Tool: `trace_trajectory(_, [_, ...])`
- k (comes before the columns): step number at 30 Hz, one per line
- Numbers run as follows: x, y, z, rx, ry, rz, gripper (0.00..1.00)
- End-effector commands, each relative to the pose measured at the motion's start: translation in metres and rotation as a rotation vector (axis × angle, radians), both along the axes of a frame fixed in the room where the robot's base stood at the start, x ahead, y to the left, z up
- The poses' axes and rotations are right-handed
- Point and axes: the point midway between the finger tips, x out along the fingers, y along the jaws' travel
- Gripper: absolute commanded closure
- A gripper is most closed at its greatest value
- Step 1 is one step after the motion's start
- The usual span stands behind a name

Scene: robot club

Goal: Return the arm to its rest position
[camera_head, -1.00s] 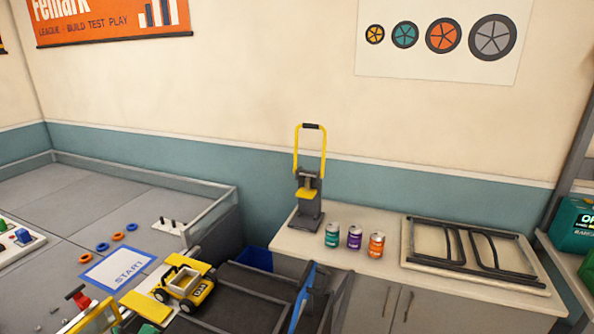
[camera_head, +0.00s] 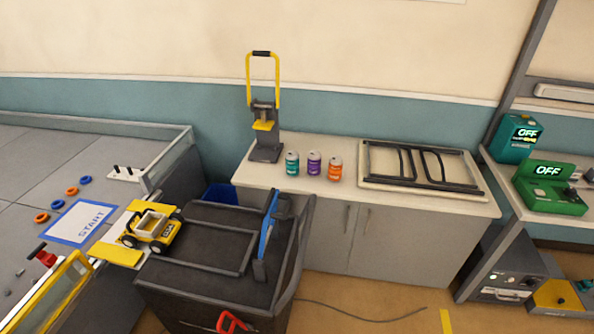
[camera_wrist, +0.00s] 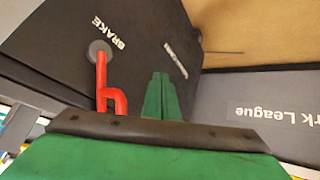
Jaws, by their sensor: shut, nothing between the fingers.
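My gripper (camera_wrist: 160,96) shows in the wrist view as two green fingers pressed together with nothing between them. It points towards the dark side of a cart, near a red brake lever (camera_wrist: 102,85) beside the word BRAKE. I cannot tell whether the fingers touch the cart. My arm and gripper do not show in the head view.
A dark cart (camera_head: 205,285) stands against the grey play table (camera_head: 75,150), with a yellow toy vehicle (camera_head: 152,228) at its left edge. Behind it is a counter (camera_head: 430,204) with three cans and a yellow-handled press (camera_head: 264,125).

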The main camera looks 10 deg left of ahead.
Motion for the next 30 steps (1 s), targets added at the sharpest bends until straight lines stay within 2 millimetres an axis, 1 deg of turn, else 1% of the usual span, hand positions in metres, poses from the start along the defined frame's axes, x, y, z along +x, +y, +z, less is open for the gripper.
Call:
trace_trajectory(1, [-0.012,-0.020,0.000,0.024,-0.004,-0.032,1.00])
trace_trajectory(5, [-0.035,-0.060,0.010,0.090,-0.032,-0.110,1.00])
trace_trajectory(8, [-0.054,-0.090,0.022,0.138,-0.060,-0.171,1.00])
trace_trajectory(12, [-0.081,-0.130,0.046,0.198,-0.103,-0.255,1.00])
trace_trajectory(14, [-0.092,-0.146,0.058,0.222,-0.124,-0.290,1.00])
trace_trajectory(15, [-0.100,-0.157,0.066,0.237,-0.138,-0.314,1.00])
trace_trajectory(18, [-0.121,-0.183,0.090,0.272,-0.175,-0.373,1.00])
trace_trajectory(23, [-0.152,-0.221,0.135,0.321,-0.243,-0.464,1.00])
trace_trajectory(29, [-0.191,-0.261,0.200,0.371,-0.333,-0.567,1.00])
trace_trajectory(30, [-0.197,-0.268,0.215,0.380,-0.352,-0.586,1.00])
